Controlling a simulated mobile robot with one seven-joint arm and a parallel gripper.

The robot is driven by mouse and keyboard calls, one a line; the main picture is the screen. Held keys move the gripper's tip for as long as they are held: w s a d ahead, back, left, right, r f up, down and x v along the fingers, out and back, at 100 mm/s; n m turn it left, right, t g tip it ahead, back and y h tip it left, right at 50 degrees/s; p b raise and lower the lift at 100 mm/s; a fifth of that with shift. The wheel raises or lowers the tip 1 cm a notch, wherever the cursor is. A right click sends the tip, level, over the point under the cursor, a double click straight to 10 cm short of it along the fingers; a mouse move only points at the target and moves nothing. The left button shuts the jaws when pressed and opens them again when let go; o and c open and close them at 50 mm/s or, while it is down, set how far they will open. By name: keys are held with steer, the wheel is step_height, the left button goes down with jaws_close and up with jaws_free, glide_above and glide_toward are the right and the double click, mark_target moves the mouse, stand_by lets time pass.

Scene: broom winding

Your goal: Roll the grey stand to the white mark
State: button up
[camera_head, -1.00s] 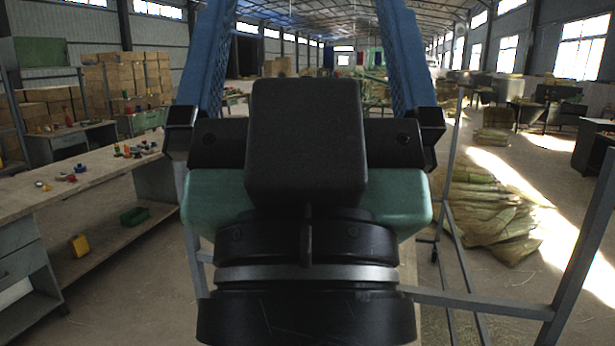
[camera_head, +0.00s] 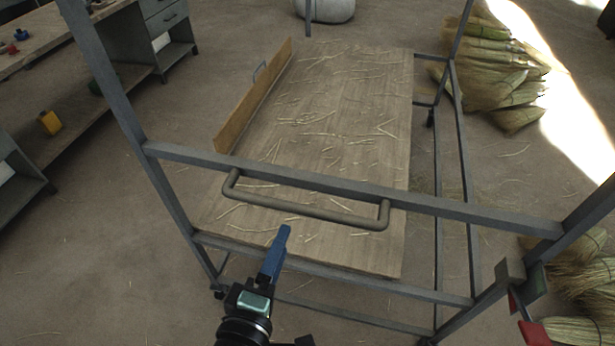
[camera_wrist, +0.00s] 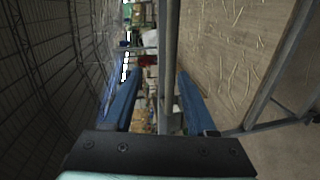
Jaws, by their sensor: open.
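The grey stand (camera_head: 350,182) is a metal frame on casters with a wooden shelf (camera_head: 345,110) scattered with straw. A grey U-shaped handle (camera_head: 310,211) is on its near side. My gripper (camera_head: 287,229) is just below and in front of the handle in the head view, with one blue finger showing. In the wrist view my gripper (camera_wrist: 161,75) is open, and a grey bar (camera_wrist: 168,50) passes in the gap between its fingers. I cannot tell whether they touch the bar. I see no white mark on the visible floor.
A workbench (camera_head: 60,45) with drawers stands at the left. Broom bundles (camera_head: 490,80) lie on the floor at the upper right, and more (camera_head: 580,280) lie close to the stand at the lower right. The floor left of the stand is bare apart from straw.

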mark_target(299, 213)
steer(key=shift+n, duration=0.5)
steer(key=x, duration=0.4)
steer(key=f+p+x, duration=0.1)
steer(key=x, duration=0.3)
steer(key=f+x, duration=0.1)
steer(key=x, duration=0.3)
steer(key=shift+f+p, duration=0.15)
steer(key=shift+p, duration=0.15)
jaws_close()
stand_by(0.6)
